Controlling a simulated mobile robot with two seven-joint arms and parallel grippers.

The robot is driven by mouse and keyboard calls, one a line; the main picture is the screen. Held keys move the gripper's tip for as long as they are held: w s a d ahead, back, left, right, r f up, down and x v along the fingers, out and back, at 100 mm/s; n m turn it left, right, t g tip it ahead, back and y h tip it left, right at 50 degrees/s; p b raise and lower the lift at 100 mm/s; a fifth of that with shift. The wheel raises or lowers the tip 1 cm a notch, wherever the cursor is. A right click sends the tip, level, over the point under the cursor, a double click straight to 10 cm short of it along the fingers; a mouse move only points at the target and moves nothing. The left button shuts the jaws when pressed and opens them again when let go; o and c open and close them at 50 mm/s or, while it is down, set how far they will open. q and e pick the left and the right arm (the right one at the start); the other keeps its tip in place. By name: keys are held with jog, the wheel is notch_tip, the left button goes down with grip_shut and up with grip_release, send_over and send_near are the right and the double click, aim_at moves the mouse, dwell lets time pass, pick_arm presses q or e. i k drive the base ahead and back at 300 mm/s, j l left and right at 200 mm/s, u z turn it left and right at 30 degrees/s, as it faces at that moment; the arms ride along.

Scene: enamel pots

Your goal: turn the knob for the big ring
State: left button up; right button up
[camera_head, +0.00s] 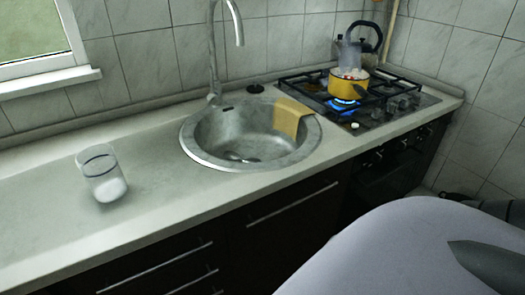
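The gas hob (375,118) with black grates sits in the counter at the back right. A blue flame (343,104) burns at the front, just below a yellow pot (346,83) with pale and red contents. Several small knobs (403,104) stand on the hob's right side, and more dark knobs (377,155) line the front panel below. Their settings are too small to read, and I cannot tell which belongs to the big ring. Neither of my grippers is in view.
A dark blue kettle (348,52) stands behind the pot, with haze before it. A glass (103,175) stands on the left counter. A large pale rounded surface (390,250) fills the lower right.

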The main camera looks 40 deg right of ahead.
aim_at(389, 109)
jog(key=z, duration=2.3)
